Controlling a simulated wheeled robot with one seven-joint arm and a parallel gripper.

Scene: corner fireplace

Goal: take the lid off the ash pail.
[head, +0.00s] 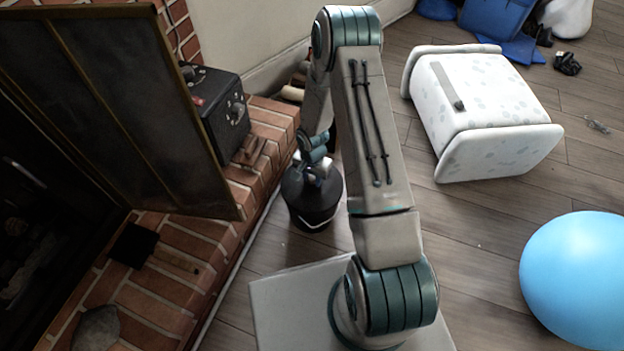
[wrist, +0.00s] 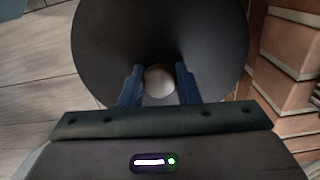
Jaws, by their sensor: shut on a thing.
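The ash pail (head: 312,215) is a dark, round bucket on the wood floor beside the brick hearth in the head view. Its dark lid (head: 295,186) sits at its top; I cannot tell whether the lid rests on the rim or is slightly raised. In the wrist view the lid (wrist: 160,40) fills the upper middle, with a pale round knob (wrist: 158,81) at its centre. My gripper (wrist: 158,84) has its two blue fingers on either side of the knob and is shut on it. In the head view my gripper (head: 317,172) is above the pail, partly hidden by my arm.
The brick hearth (head: 185,262) and an open fireplace door (head: 130,110) are on the left. A black box (head: 222,112) stands on the hearth. A white spotted stool (head: 480,110) lies at the upper right and a blue ball (head: 580,280) at the right. Floor between them is clear.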

